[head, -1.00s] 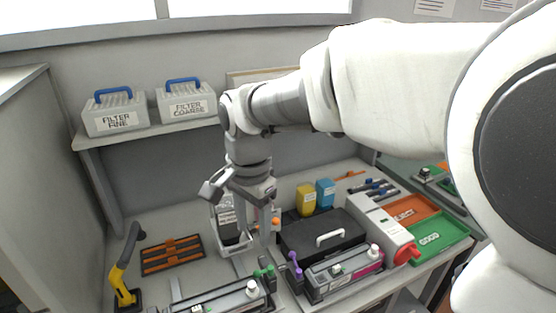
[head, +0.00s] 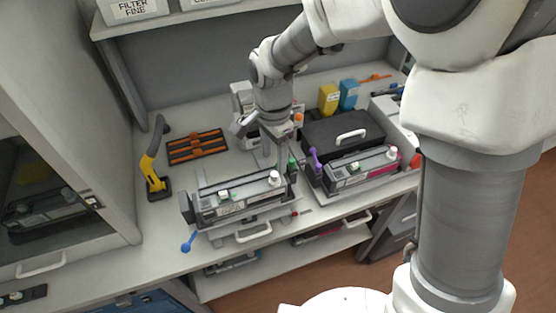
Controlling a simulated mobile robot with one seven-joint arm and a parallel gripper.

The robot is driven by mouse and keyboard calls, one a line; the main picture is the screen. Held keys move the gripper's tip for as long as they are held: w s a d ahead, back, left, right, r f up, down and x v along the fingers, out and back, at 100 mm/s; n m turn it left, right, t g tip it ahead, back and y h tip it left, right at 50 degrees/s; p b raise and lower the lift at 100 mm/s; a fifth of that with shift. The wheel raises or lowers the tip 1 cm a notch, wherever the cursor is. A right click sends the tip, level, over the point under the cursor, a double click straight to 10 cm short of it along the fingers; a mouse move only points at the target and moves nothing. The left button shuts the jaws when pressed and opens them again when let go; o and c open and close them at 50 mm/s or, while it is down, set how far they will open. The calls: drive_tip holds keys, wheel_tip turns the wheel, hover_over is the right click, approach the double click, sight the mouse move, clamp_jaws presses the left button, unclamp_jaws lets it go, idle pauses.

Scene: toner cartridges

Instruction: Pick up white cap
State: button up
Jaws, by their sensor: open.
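White caps sit on top of two toner cartridges in the head view. The left cartridge (head: 240,202) carries a white cap (head: 274,177) near its right end and a smaller pale cap (head: 223,194) left of it. The right cartridge (head: 360,172) has a white cap (head: 392,153) at its right end and a pale cap (head: 355,167) nearer its middle. My gripper (head: 273,158) points down behind the left cartridge, open and apart from the caps. Its fingertips are small and partly lost against the items behind.
A black case (head: 343,138) stands behind the right cartridge. Yellow (head: 328,98) and blue (head: 349,94) containers stand at the back. An orange-barred tray (head: 197,147) and a yellow-handled tool (head: 152,172) are at left. Bare bench (head: 140,232) shows at front left.

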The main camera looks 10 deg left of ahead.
sight(275, 174)
drive_tip(key=shift+w+f+p, duration=0.2)
drive_tip(key=shift+f+p, duration=0.1)
drive_tip(key=shift+f, duration=1.35)
drive_tip(key=shift+w+f+p, duration=0.15)
drive_tip(key=shift+f+p, duration=0.1)
drive_tip(key=shift+f, duration=1.35)
clamp_jaws()
